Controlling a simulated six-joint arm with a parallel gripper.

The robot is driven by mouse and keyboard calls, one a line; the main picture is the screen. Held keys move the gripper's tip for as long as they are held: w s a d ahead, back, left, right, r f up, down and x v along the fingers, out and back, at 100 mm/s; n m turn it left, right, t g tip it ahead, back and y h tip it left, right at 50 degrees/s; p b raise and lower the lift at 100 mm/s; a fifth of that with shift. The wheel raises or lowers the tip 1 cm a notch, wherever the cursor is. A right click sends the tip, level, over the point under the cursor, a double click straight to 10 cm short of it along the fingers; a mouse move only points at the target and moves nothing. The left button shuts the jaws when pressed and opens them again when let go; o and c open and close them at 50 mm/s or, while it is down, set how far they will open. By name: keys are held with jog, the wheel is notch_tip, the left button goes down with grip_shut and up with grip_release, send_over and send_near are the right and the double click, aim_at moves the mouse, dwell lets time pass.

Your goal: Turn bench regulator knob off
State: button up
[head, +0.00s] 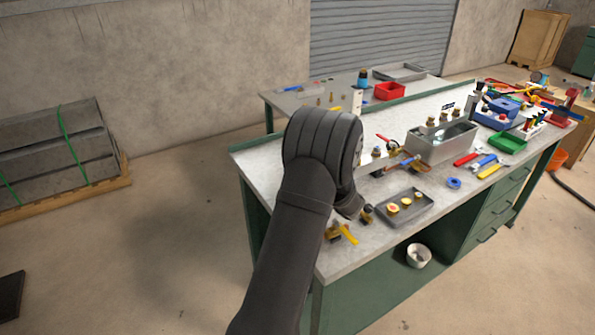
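My arm rises across the middle of the head view and bends down over the near left end of the workbench (340,262). My gripper (351,207) is mostly hidden behind the arm; only a dark part shows and its fingers cannot be made out. Just right of it, a small dark knob-like piece (367,213) stands at the bench edge. Beside it is a brass fitting with a yellow lever (347,234). I cannot tell which piece is the regulator knob, whether my gripper touches it, or how it is turned.
A grey tray (425,208) with brass round parts lies to the right. A metal bin (460,150), blue tape roll (454,183), hand tools and a green tray (507,143) stand farther right. A red-handled valve (384,140) stands behind.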

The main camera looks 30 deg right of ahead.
dwell(0.4)
jog(key=o, duration=1)
jog(key=shift+r, duration=0.15)
jog(key=shift+r, duration=0.4)
notch_tip(320, 180, up, 3)
jog(key=s+d+r, duration=0.4)
jog(key=s+r, duration=0.3)
jog(key=s, duration=0.3)
jog(key=shift+s, duration=0.4)
jog(key=shift+w, duration=0.1)
